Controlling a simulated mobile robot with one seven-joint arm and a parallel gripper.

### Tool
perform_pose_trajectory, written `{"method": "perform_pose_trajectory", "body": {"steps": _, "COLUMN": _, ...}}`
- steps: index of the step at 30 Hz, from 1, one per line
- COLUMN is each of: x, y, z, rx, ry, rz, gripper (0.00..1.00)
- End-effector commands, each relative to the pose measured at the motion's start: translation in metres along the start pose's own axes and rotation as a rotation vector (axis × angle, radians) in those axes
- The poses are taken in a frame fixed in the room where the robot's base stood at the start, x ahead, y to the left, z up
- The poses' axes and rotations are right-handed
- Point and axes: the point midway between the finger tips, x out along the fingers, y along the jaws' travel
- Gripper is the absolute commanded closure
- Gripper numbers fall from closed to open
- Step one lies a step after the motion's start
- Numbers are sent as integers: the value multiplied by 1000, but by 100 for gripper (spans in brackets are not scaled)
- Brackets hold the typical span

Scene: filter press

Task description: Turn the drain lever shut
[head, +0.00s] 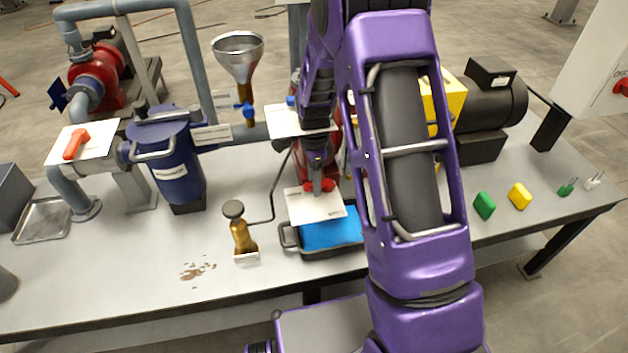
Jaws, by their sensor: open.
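A red lever (327,185) sits above a white plate (314,206), over a black-rimmed tray (290,243) with a blue inside, near the middle of the bench. My gripper (319,187) points down at this red lever, and red shows on both sides of the fingers. The gripper is open; whether the fingers touch the lever cannot be told. The fingers and my purple arm hide part of the lever and what lies behind it. Another orange-red lever (75,144) lies on a white plate at the far left, on the grey pipework.
Green (484,206) and yellow (520,195) blocks lie at right. A brown spill (196,271) marks the front left.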

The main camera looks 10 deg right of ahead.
Motion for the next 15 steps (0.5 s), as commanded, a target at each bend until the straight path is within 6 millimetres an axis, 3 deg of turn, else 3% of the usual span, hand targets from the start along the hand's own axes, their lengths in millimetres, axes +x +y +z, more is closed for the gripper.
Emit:
{"method": "perform_pose_trajectory", "body": {"steps": 8, "x": 1, "y": 0, "z": 0, "rx": 0, "ry": 0, "rz": 0, "gripper": 43}}
{"method": "perform_pose_trajectory", "body": {"steps": 15, "x": 1, "y": 0, "z": 0, "rx": 0, "ry": 0, "rz": -1, "gripper": 86}}
